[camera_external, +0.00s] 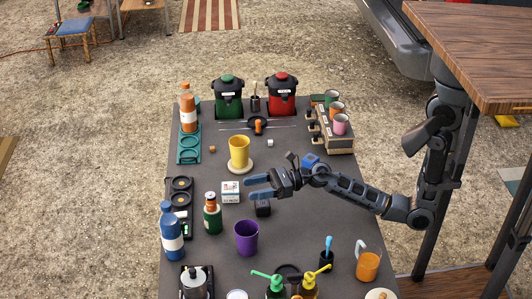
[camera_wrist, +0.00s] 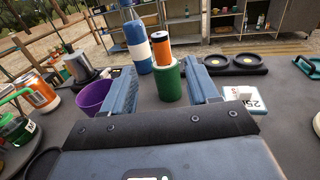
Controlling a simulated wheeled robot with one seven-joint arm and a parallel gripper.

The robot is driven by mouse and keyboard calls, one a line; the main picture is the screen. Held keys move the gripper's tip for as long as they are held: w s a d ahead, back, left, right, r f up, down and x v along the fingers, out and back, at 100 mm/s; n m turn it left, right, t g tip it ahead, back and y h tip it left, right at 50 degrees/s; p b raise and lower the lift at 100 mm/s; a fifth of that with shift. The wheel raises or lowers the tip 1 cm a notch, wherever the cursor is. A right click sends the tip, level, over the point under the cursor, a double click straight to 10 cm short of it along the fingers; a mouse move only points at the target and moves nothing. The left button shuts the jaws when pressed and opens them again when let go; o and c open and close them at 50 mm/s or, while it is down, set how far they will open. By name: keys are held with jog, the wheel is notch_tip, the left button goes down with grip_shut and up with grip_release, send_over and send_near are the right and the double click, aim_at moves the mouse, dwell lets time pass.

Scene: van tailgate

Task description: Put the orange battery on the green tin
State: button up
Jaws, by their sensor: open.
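The orange battery (camera_external: 211,199), with a dark top, stands upright on the green tin (camera_external: 213,220) at the left middle of the dark table. In the wrist view the battery (camera_wrist: 162,50) rests on top of the tin (camera_wrist: 170,88), and both appear between the fingers, farther ahead. My gripper (camera_external: 259,186) is open and empty, pointing left, to the right of the tin and apart from it. In the wrist view its two fingers (camera_wrist: 165,92) show spread apart.
A purple cup (camera_external: 246,237) stands in front, a yellow cup (camera_external: 239,152) behind. A blue-and-white bottle (camera_external: 172,230) stands left of the tin. A small dark block (camera_external: 263,208) sits below my gripper.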

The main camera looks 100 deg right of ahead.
jog(key=shift+s+a, duration=0.1)
jog(key=s+a+f+m+t, duration=0.1)
jog(key=s+a+m, duration=0.4)
jog(key=s+m, duration=0.45)
jog(key=s+a+f+m+t, duration=0.1)
jog(key=s+a+m+t, duration=0.1)
jog(key=s+a+m, duration=0.55)
jog(key=s+d+m+g+h, duration=0.1)
jog(key=s+d+m+g, duration=0.2)
jog(key=s+m, duration=0.7)
jog(key=s+d+m+g+h, duration=0.2)
jog(key=s+d+m, duration=0.1)
jog(key=s+m, duration=0.8)
jog(key=s, duration=0.4)
jog(key=shift+f+g, duration=0.35)
jog(key=shift+g, duration=0.05)
